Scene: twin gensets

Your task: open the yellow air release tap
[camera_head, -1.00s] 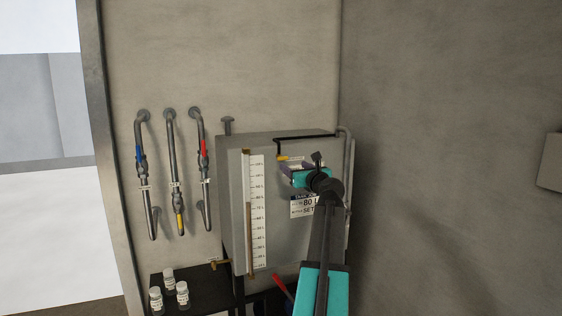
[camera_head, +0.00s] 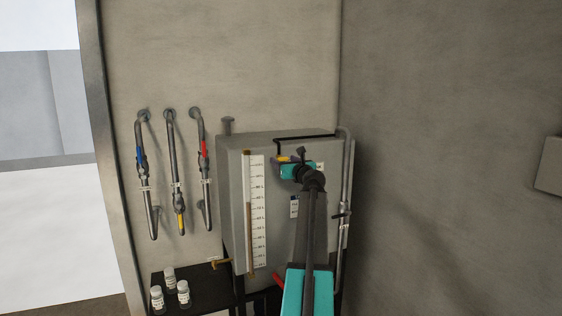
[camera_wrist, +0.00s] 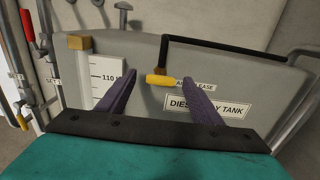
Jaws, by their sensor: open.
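The yellow air release tap (camera_wrist: 160,80) is a small yellow handle near the top of the grey diesel tank (camera_wrist: 130,48), by the end of a black pipe and left of the "release" label. In the wrist view the purple fingers of my gripper (camera_wrist: 158,77) are open, with the tap showing between their tips. I cannot tell whether the tips reach around it or stop short. In the head view a bit of the tap (camera_head: 283,159) shows at the upper left of my gripper (camera_head: 290,163); the rest is hidden.
A black pipe (camera_wrist: 220,46) runs along the tank top. A level scale (camera_head: 258,210) stands left on the tank. Wall pipes at left carry blue (camera_head: 140,155), yellow (camera_head: 180,222) and red (camera_head: 205,148) handles. Several small jars (camera_head: 170,277) stand on a black shelf.

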